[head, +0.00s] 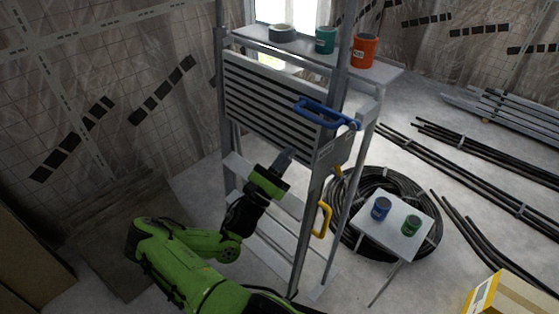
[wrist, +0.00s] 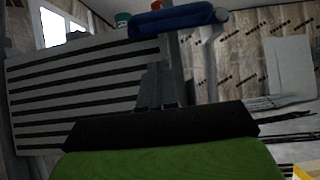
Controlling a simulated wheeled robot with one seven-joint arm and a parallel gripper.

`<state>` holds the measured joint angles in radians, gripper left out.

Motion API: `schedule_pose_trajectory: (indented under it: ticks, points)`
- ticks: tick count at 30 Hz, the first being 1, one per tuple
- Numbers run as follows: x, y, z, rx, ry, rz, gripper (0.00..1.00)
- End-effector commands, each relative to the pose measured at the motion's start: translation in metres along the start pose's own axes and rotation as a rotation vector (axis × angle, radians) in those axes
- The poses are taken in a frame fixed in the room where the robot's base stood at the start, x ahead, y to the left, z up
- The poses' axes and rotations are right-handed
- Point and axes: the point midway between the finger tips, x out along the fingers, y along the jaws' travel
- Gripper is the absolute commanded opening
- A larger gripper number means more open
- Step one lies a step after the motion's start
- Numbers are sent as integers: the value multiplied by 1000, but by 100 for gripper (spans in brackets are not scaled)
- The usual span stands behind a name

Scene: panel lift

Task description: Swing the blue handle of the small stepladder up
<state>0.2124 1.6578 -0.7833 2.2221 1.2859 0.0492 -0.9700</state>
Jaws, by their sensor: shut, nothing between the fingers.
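The blue handle (head: 325,113) is a bar on the right side of the grey stepladder frame (head: 302,235), just below its top shelf. It looks roughly level. In the wrist view the blue handle (wrist: 172,20) spans the top middle, above and ahead of my gripper. My gripper (head: 287,155) is shut and empty, in front of the lower right part of the slatted panel (head: 265,105) and below the handle, apart from it. In the wrist view my gripper (wrist: 155,85) points up toward the handle; the slatted panel (wrist: 75,90) is at left.
The top shelf (head: 390,75) holds a tape roll (head: 282,33), a teal can (head: 325,40) and an orange can (head: 364,50). A yellow handle (head: 322,219) sits lower. A small table (head: 400,240) with two cans stands at right, beside coiled black hose (head: 430,195).

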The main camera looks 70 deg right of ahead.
Motion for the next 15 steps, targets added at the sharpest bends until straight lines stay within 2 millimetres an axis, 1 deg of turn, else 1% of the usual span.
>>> schedule_pose_trajectory:
  ticks: [1, 5, 6, 9, 12, 15]
  points:
    - [13, -1, 2, 1, -1, -5, 0]
    - [42, -1, 2, 2, -1, -3, 0]
    - [49, -1, 5, 1, -2, -3, 0]
    - [60, 0, 19, 3, -1, -2, 0]
    - [67, 0, 26, 2, -1, -1, 0]
    - [70, 0, 29, 1, -1, 0, 0]
